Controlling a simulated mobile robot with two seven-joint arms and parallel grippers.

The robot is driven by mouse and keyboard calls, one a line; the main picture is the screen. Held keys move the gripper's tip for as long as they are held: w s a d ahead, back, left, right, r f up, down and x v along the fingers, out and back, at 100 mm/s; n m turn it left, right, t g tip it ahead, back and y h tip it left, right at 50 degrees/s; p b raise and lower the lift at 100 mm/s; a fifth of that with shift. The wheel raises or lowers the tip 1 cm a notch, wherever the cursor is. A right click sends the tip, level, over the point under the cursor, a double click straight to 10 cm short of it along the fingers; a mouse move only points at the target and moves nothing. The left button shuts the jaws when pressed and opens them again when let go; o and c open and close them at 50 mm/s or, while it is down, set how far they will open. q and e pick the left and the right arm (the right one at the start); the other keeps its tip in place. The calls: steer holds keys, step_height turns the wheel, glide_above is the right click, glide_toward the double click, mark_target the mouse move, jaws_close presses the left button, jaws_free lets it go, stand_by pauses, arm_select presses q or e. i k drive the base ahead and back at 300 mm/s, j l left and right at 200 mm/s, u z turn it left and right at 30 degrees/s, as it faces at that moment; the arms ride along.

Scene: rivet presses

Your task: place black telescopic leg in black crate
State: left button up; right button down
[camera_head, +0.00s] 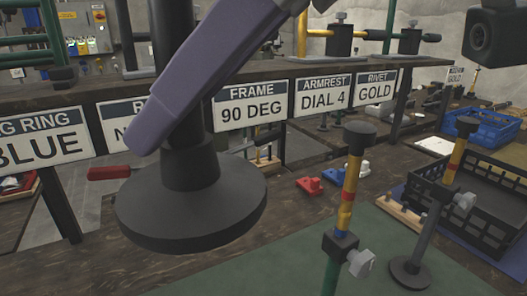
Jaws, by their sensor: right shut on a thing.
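A black telescopic leg (191,205) with a wide round foot hangs large in the near left of the head view, foot down and nearly upright. My right gripper (165,125), a long purple-grey finger coming down from the top, is shut on the leg's shaft. The leg's top is cut off by the frame. The black crate (500,239), with open slatted walls, stands on the table at the right, well to the right of the leg. My left gripper is not in view.
A yellow-and-green pole (350,178) and a grey pole with a round base (428,225) stand between the leg and the crate. A blue crate (488,133) lies behind. Red and white clamp-like parts (310,185) sit mid-table. A sign-bearing shelf (250,75) crosses behind.

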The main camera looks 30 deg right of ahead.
mark_target(480, 193)
steer(key=k+l, duration=0.1)
steer(key=l, duration=0.35)
steer(key=k+l+u, duration=0.1)
steer(key=l, duration=0.35)
steer(key=k+l, duration=0.1)
steer(key=l, duration=0.4)
steer(key=k+l+u, duration=0.1)
steer(key=l, duration=0.35)
steer(key=k+l+u, duration=0.1)
steer(key=l, duration=0.35)
steer(key=k+l, duration=0.2)
steer(key=l, duration=0.2)
steer(key=k+l+u, duration=0.1)
steer(key=l, duration=0.35)
steer(key=k+l, duration=0.15)
steer(key=l, duration=0.3)
